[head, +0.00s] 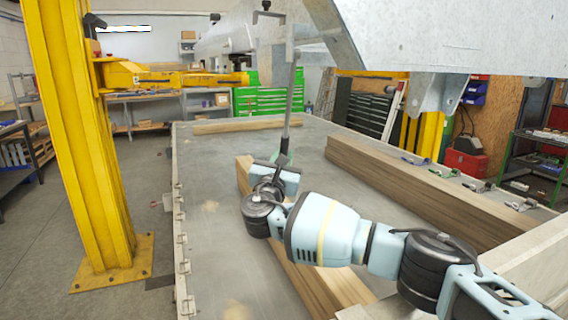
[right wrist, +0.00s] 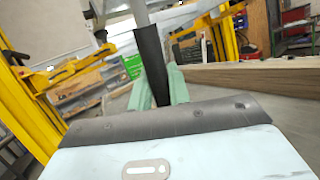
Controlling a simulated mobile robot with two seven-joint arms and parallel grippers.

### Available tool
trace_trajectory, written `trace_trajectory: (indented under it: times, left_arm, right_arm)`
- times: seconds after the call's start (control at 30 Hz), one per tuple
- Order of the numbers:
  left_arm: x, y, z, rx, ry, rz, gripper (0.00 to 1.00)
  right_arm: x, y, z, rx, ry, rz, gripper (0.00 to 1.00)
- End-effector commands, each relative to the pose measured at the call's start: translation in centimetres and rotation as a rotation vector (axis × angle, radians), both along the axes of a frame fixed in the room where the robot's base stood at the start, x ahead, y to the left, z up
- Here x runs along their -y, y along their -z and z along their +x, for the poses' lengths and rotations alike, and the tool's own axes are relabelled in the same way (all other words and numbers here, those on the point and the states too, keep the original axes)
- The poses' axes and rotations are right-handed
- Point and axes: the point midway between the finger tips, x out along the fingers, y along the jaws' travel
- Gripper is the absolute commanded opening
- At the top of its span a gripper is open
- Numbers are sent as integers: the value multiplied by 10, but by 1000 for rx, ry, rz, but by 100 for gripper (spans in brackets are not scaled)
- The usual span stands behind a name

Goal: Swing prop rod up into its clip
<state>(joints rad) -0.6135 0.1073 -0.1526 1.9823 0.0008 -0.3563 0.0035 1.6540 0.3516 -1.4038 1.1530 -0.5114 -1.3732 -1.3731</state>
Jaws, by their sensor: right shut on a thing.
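The prop rod (head: 290,95) is a thin grey bar. It hangs close to upright from the grey metal structure overhead, and its lower end has a dark sleeve. My right gripper (head: 281,160) is at that lower end, above the table. In the right wrist view its green fingers (right wrist: 158,88) are shut on the dark sleeve of the rod (right wrist: 151,58). A small black bracket (head: 266,13) at the top of the head view, left of the rod's upper end, may be the clip; I cannot tell for sure. My left gripper is not in view.
Long wooden beams (head: 420,190) lie on the grey flat bed (head: 225,175), one under my right arm. A large galvanised panel (head: 420,35) hangs at upper right. A yellow post (head: 85,130) stands at left. The bed's left part is mostly clear.

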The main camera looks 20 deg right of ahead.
Motion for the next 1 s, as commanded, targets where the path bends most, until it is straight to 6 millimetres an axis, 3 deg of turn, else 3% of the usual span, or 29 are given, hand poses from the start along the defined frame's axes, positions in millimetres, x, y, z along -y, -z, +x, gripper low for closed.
trace_trajectory:
  times: [0.17, 0.2, 0.33, 0.67, 1.0]
  left_arm:
    - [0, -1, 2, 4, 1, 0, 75]
    - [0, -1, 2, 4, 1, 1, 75]
    - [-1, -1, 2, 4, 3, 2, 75]
    - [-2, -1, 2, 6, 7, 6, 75]
    - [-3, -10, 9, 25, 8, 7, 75]
  right_arm:
    - [0, 0, 0, -1, 1, -2, 0]
    - [0, 0, 0, -1, 1, -2, 21]
    - [0, 0, 0, -2, 0, -1, 38]
    - [-1, 1, -2, -3, 0, -1, 39]
    - [-29, 15, -40, -4, -10, -1, 39]
